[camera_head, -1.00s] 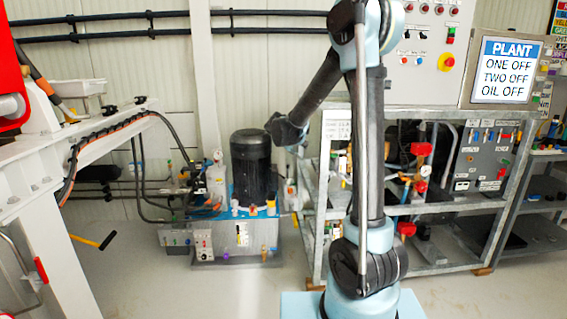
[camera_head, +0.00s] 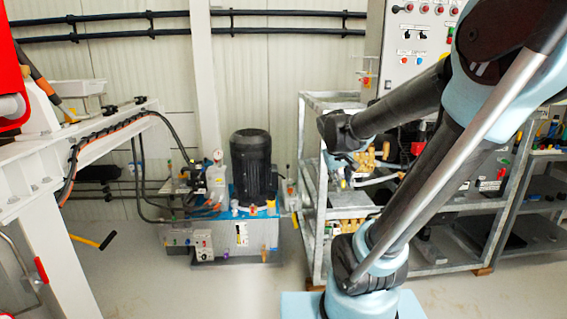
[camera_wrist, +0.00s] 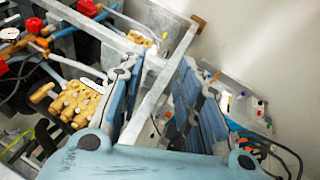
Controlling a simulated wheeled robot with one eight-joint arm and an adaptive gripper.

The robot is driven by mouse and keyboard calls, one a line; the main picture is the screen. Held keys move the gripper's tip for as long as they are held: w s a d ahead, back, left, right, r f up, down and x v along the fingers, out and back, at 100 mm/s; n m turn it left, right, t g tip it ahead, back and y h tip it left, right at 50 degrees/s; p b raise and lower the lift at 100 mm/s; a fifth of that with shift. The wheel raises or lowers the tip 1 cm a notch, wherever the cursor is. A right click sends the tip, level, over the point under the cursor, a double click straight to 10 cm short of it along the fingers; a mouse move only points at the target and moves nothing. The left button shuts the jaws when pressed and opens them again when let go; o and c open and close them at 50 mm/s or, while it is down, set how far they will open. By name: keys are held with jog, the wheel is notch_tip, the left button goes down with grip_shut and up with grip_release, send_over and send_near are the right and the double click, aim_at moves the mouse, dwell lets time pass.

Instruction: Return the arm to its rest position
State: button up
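My arm stands on its pale blue base in the head view, its lower link leaning right and its dark forearm reaching left in front of the metal rack. My gripper (camera_wrist: 162,62) shows in the wrist view with its two blue fingers apart and nothing seen held between them. A grey rail of the rack (camera_wrist: 165,75) shows beyond the gap between the fingers. Brass pump parts (camera_wrist: 75,105) lie to the left of the fingers. I cannot make out the gripper clearly in the head view.
The metal rack (camera_head: 311,190) stands behind my arm, with the control cabinet (camera_head: 395,75) above it. A black motor (camera_head: 253,165) on a blue and grey unit stands to the left. A white beam frame (camera_head: 60,165) is at far left. The floor between is clear.

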jog(key=s+f+m+y, duration=0.1)
jog(key=s+f, duration=0.2)
jog(key=s, duration=0.3)
jog(key=s+f+g+y, duration=0.1)
jog(key=s+f, duration=0.1)
jog(key=s, duration=0.4)
jog(key=s+a+f+m+g+y, duration=0.1)
jog(key=s+f, duration=0.2)
jog(key=s, duration=0.3)
jog(key=shift+s+f+m, duration=0.2)
jog(key=shift+f+m, duration=0.1)
jog(key=shift+w+f+g, duration=0.2)
jog(key=shift+w+g, duration=0.1)
jog(key=shift+w, duration=0.2)
